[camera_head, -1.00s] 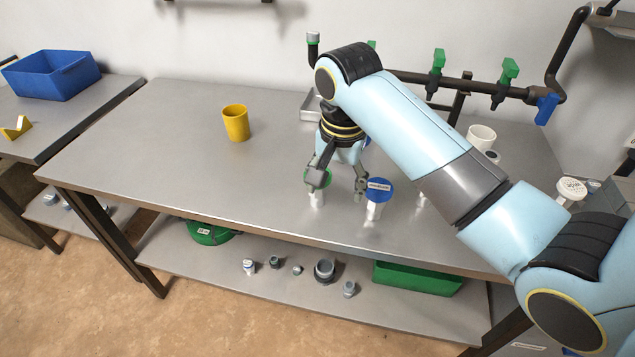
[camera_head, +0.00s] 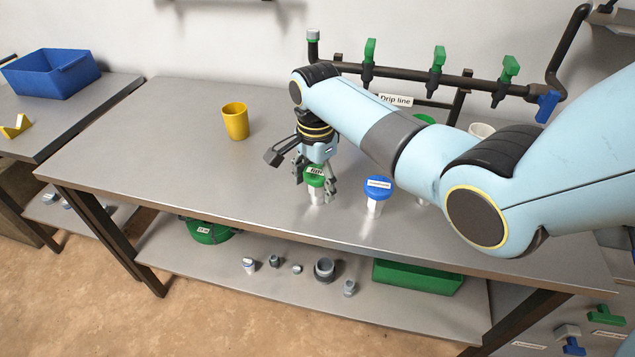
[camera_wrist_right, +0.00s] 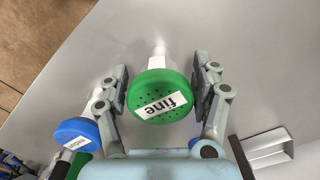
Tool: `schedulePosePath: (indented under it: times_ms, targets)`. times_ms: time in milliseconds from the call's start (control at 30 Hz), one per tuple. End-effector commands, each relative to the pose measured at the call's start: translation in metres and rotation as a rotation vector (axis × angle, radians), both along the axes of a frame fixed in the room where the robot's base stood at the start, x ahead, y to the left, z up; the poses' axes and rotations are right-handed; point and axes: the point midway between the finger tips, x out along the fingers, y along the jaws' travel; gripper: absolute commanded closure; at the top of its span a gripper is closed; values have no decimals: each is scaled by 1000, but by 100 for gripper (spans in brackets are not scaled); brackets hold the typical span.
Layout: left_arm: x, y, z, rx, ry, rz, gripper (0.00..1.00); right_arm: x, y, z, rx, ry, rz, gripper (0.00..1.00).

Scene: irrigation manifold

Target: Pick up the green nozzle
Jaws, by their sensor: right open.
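The green nozzle (camera_head: 315,183) stands upright on the grey workbench, with a round green head and a white stem. In the right wrist view its green head (camera_wrist_right: 160,98) shows dark holes and a label reading "fine". My right gripper (camera_head: 315,187) is open, and its two fingers (camera_wrist_right: 160,85) are on either side of the green nozzle. A gap shows on both sides of the head in the wrist view. My left gripper is not in view.
A blue-headed nozzle (camera_head: 378,189) stands close by on the right. A yellow cup (camera_head: 235,122) stands farther left. A pipe manifold with green valves (camera_head: 437,60) runs along the back.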

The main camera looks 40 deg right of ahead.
Motion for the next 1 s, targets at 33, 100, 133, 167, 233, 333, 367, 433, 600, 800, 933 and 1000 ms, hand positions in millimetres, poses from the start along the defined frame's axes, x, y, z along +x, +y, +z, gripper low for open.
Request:
schedulePosePath:
  times_ms: [33, 100, 133, 167, 233, 333, 367, 433, 600, 800, 933, 1000]
  targets:
    - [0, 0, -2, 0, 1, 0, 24, 0, 0, -8, 1, 2, 0, 35]
    - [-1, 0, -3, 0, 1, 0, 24, 0, 0, -16, 0, 0, 1, 35]
    - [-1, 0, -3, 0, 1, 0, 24, 0, 0, -18, 0, 1, 1, 35]
    - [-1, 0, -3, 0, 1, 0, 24, 0, 0, -19, 0, 0, 1, 35]
    - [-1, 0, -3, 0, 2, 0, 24, 0, 0, -21, -1, -2, 2, 35]
    - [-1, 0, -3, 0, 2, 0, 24, 0, 0, -20, -1, -2, 2, 35]
    - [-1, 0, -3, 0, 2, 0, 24, 0, 0, -20, -1, -2, 2, 35]
    - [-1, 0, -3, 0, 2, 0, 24, 0, 0, -20, -1, -2, 1, 40]
    - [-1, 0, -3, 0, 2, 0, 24, 0, 0, -20, -1, -2, 1, 63]
    - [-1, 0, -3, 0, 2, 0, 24, 0, 0, -20, -1, -1, 1, 86]
    - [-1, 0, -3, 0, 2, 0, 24, 0, 0, -20, -1, -1, 1, 88]
    - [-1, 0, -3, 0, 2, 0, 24, 0, 0, -20, -1, -1, 1, 89]
